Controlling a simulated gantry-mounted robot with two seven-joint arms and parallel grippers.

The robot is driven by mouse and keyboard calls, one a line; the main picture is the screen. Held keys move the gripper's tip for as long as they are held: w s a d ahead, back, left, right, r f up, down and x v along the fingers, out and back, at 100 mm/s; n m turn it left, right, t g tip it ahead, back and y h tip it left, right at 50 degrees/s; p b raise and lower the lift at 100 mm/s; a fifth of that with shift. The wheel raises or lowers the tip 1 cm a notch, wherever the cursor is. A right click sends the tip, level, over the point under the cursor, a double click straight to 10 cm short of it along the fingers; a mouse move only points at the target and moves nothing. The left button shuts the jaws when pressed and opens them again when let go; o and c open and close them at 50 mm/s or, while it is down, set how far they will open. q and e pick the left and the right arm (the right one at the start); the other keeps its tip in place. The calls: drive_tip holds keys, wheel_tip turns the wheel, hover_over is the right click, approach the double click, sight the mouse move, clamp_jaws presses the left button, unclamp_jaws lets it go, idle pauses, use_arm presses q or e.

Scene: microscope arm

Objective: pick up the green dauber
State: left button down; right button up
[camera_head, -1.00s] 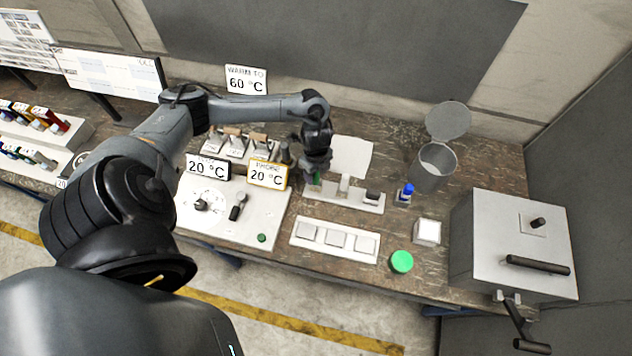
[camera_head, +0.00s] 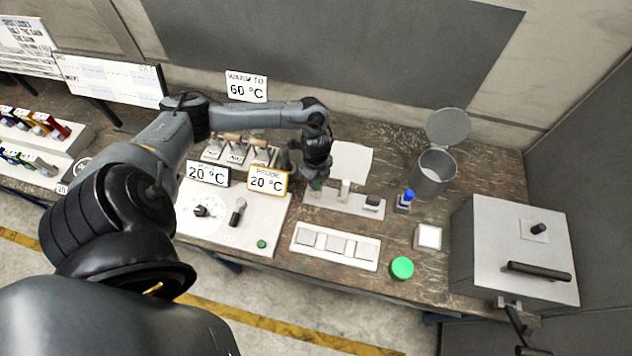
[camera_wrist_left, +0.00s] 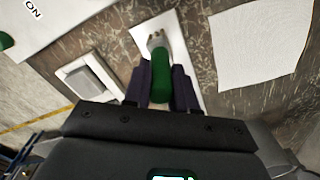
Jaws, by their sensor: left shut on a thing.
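The green dauber (camera_wrist_left: 161,84) sits between the two dark fingers of my left gripper (camera_wrist_left: 160,92) in the left wrist view. The fingers are shut on its green body, and its pale tip points away over a white strip. In the head view my left gripper (camera_head: 317,180) is at the left end of the white rack (camera_head: 351,207). I cannot tell whether the dauber is clear of the rack. My right gripper is not in view.
The rack also holds a white piece (camera_head: 345,188) and a dark-topped piece (camera_head: 372,202). A blue-capped bottle (camera_head: 407,197), a lidded metal can (camera_head: 433,172) and a grey box (camera_head: 515,260) stand to the right. A white tray with pads (camera_head: 334,263) lies in front.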

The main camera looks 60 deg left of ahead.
use_arm(q)
drive_tip(key=r, duration=0.4)
drive_tip(key=shift+w+d+r, duration=0.15)
drive_tip(key=shift+d+r, duration=0.05)
drive_tip(key=shift+r, duration=0.1)
drive_tip(key=w+d+r+p, duration=0.2)
drive_tip(key=d+r+p, duration=0.2)
drive_tip(key=d, duration=0.7)
drive_tip(key=shift+r, duration=1.15)
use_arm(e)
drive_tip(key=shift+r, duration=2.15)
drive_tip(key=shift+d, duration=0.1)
